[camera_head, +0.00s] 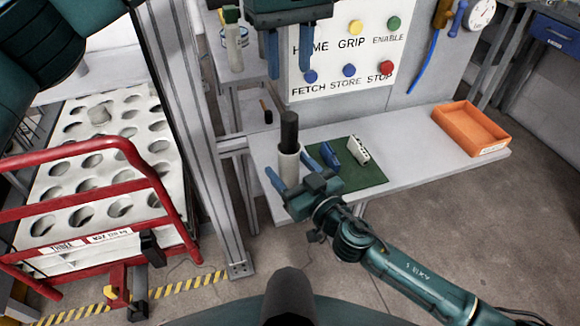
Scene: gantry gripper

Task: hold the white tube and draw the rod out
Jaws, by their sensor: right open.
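The white tube (288,165) stands upright at the left end of the grey bench. A dark rod (289,131) sticks up out of its top. My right gripper (290,168) reaches in from the lower right, with its blue fingers on either side of the tube. It is open, and whether a finger touches the tube cannot be told. My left gripper (289,74) hangs above the rod in front of the button panel, fingers apart and empty. The tube's lower part is partly hidden by my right gripper.
A green mat (365,178) with a blue item (330,152) and a white block (357,150) lies right of the tube. An orange tray (490,149) sits at the bench's right end. A grey post (190,110) and red rail (75,203) stand left.

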